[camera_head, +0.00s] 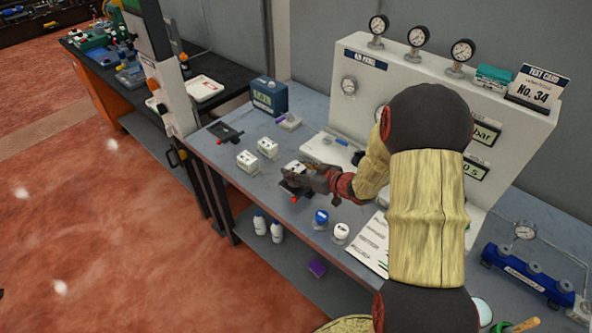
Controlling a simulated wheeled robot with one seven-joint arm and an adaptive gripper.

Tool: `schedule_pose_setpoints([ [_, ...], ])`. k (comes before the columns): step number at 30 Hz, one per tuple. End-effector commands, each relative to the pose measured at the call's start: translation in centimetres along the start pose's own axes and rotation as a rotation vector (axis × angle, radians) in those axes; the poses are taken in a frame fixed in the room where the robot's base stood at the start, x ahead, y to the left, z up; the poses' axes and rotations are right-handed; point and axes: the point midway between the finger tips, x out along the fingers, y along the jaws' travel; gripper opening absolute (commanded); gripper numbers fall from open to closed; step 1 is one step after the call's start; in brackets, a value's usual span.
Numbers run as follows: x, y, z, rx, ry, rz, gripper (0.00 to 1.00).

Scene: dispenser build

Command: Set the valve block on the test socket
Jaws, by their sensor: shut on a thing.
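My gripper (292,177) is shut on a small white block (294,166) with dark marks on top, likely the valve block. It holds the block over a dark flat plate (286,189) with a red knob at its front, which may be the test socket. The gripper hides much of the plate, and I cannot tell whether the block touches it. Two similar white blocks, one nearer (247,162) and one farther (268,148), stand on the bench to the left. Another dark plate (226,132) lies farther left.
The grey bench (222,156) has a front edge close to the gripper. A blue-capped item (321,217) and a white round one (341,232) stand to the right. Behind are a white tray (330,150) and the gauge panel (408,78). A blue box (269,97) stands at the back left.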

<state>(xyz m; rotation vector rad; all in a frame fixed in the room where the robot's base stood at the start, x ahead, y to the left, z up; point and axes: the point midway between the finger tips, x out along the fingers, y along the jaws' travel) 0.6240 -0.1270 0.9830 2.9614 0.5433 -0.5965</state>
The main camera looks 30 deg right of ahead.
Motion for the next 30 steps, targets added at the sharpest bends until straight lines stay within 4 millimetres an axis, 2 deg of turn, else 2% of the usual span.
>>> schedule_pose_setpoints([
  [16, 0.39, 0.05, 0.77, -0.002, 0.003, 0.000, 0.00],
  [17, 0.37, 0.05, 0.74, -0.002, 0.003, 0.001, 0.43],
  [21, 0.36, 0.04, 0.74, -0.001, 0.002, 0.000, 0.49],
  [30, 0.20, -0.01, 0.92, 0.001, -0.002, 0.000, 0.49],
])
